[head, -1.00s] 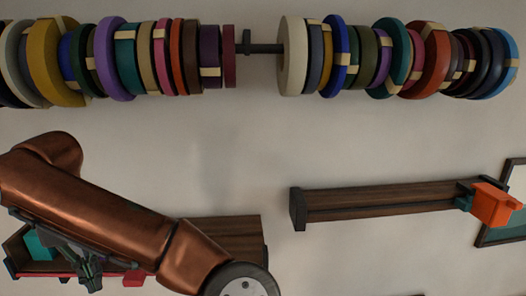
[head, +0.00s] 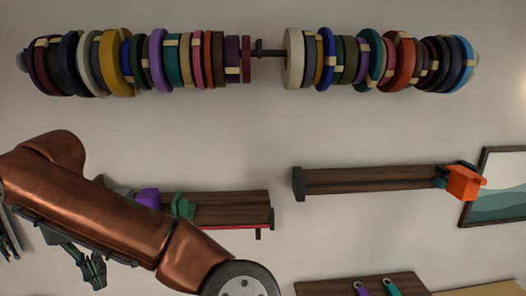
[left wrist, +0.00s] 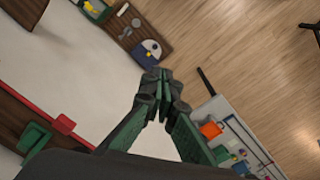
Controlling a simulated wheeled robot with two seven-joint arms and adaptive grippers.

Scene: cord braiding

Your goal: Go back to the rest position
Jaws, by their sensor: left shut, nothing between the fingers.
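My left gripper (head: 93,270) hangs below my copper-coloured arm at the lower left of the head view. In the left wrist view its green fingers (left wrist: 162,88) come together at the tips, shut and empty. It touches no object that I can make out. My right gripper is not in view. Rolls of coloured cord or tape (head: 172,60) hang in a long row on a dark rod at the top of the head view. No cord shows in my left fingers.
A wooden shelf (head: 232,208) with a purple block (head: 148,198) and a green piece (head: 182,205) is partly behind my arm. Another shelf (head: 370,180) holds an orange box (head: 463,183). A framed picture (head: 500,187) hangs at right. A wooden floor (left wrist: 235,45) shows in the wrist view.

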